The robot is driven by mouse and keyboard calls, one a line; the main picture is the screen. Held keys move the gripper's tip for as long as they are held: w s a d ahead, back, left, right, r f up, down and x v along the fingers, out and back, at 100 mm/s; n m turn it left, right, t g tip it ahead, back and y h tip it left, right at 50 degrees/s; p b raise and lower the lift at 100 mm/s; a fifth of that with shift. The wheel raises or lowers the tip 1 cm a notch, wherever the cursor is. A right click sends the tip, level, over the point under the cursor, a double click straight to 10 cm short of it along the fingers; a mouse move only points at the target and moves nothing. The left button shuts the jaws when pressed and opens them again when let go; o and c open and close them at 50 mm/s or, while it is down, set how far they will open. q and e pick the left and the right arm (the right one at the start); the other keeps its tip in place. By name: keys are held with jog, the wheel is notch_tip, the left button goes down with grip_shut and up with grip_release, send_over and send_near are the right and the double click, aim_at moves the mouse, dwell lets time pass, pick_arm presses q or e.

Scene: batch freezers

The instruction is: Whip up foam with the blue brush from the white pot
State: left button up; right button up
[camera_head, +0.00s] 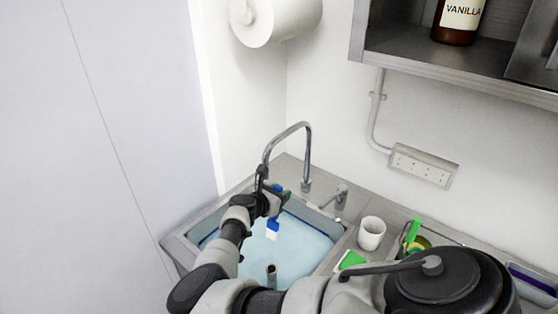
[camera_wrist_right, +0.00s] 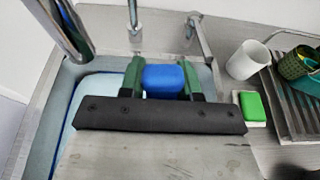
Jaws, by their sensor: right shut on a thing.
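My right gripper (camera_head: 276,198) is over the sink, shut on the blue brush (camera_head: 272,230). The brush hangs down with its white bristle end low over the pale blue water, and I cannot tell whether the tip touches it. In the right wrist view, the brush's blue handle (camera_wrist_right: 163,81) sits between the green fingers of the right gripper (camera_wrist_right: 163,76). The white pot (camera_head: 371,234) stands upright on the counter right of the sink. It also shows in the wrist view (camera_wrist_right: 246,61), and no brush shows in it. My left gripper is out of view.
The steel sink (camera_head: 335,262) holds pale blue water and an upright metal pipe (camera_head: 271,273). A curved tap (camera_head: 303,150) rises behind it. A green sponge (camera_head: 351,260) lies near the pot.

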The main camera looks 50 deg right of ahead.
notch_tip(320, 180, down, 18)
jog(key=b, duration=1.6)
jog(key=shift+a+r, duration=0.15)
jog(key=shift+r, duration=0.1)
